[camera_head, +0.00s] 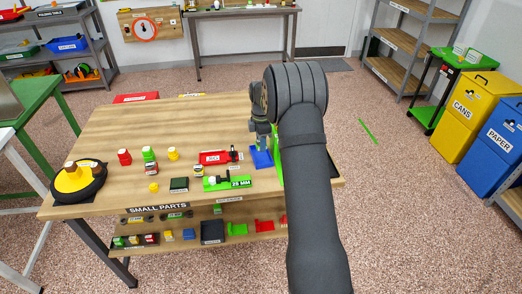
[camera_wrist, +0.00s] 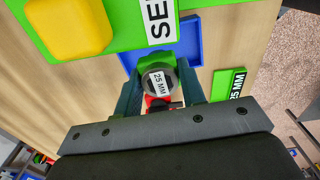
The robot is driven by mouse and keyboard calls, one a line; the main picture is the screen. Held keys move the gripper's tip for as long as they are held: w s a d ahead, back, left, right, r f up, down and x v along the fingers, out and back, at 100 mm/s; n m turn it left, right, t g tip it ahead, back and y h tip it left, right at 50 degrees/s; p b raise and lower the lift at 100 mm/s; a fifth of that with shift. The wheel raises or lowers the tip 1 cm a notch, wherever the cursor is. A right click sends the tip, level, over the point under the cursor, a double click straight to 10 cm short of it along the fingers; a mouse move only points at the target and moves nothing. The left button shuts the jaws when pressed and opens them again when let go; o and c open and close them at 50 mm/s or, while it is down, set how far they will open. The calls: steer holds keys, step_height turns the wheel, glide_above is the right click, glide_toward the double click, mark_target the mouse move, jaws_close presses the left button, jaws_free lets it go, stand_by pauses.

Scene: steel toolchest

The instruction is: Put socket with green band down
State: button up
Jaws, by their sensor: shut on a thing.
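My gripper (camera_head: 262,140) is over the right part of the wooden table, partly hidden by my own arm. In the wrist view its two fingers (camera_wrist: 160,92) are closed on the sides of a dark round socket (camera_wrist: 157,80) with a "25 MM" label. Green shows at the socket's far edge. A blue tray (camera_wrist: 190,42) lies just beyond and below the socket; it also shows under the gripper in the head view (camera_head: 262,159). I cannot tell whether the socket touches it.
A green "25 MM" holder (camera_head: 228,183) and a red holder (camera_head: 213,157) stand left of the gripper. In the wrist view, a green board (camera_wrist: 125,22) carries a yellow block (camera_wrist: 66,27). Several small coloured parts stand further left. The table's back left is clear.

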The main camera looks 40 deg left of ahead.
steer(key=shift+f, duration=1.95)
steer(key=shift+f, duration=0.1)
steer(key=o, duration=1.1)
step_height(320, 180, up, 12)
steer(key=shift+r, duration=0.1)
step_height(320, 180, down, 12)
steer(key=shift+f, duration=0.15)
steer(key=shift+r, duration=1.85)
